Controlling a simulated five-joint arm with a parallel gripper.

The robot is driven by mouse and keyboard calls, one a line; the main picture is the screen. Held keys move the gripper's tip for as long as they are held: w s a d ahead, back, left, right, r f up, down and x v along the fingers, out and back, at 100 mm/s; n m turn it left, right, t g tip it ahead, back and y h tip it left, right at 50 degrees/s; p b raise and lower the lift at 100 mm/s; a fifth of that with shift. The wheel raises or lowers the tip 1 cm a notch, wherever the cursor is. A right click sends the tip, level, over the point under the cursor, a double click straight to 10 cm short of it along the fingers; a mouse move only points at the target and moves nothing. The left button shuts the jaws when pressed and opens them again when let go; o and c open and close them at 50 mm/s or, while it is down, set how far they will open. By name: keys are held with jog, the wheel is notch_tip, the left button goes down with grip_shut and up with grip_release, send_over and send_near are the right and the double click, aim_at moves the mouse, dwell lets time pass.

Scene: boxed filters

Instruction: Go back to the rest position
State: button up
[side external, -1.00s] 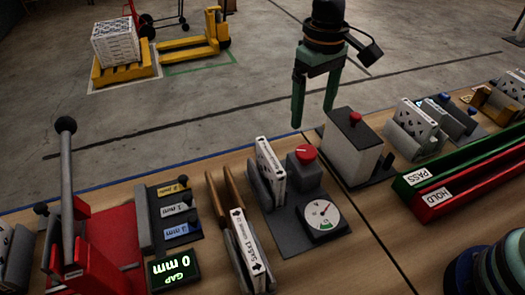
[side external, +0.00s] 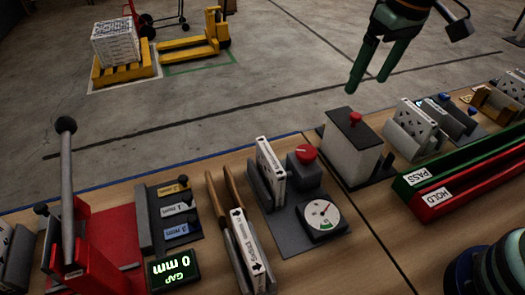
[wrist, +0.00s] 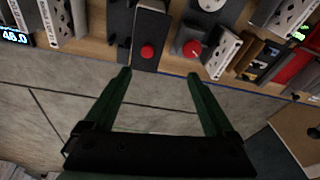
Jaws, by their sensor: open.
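My gripper (side external: 370,82) hangs in the air at the upper right of the side view, above and beyond the grey box with a red button (side external: 355,119). Its two green fingers are apart with nothing between them. In the wrist view my gripper (wrist: 158,75) is also open and empty, its fingertips pointing toward the bench edge near the red button (wrist: 147,52). It touches nothing that I can see.
A boxed filter (side external: 270,165) stands in a holder beside a red knob (side external: 306,153) and a dial gauge (side external: 322,215). Green PASS (side external: 417,176) and red HOLD (side external: 438,197) rails lie at right. A red lever press (side external: 90,250) stands at left.

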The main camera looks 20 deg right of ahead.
jog(key=s+d+m+t, duration=0.1)
jog(key=s+d+t, duration=0.2)
jog(key=s+d, duration=0.4)
jog(key=d, duration=0.3)
jog(key=shift+s+d+m+h, duration=0.3)
jog(key=shift+s+d+m, duration=0.05)
jog(key=shift+s+m, duration=0.05)
jog(key=shift+r, duration=0.1)
jog(key=n+g, duration=0.3)
jog(key=g, duration=0.2)
send_over(307, 151)
notch_tip(307, 151, down, 6)
notch_tip(307, 151, down, 11)
jog(key=shift+f, duration=0.1)
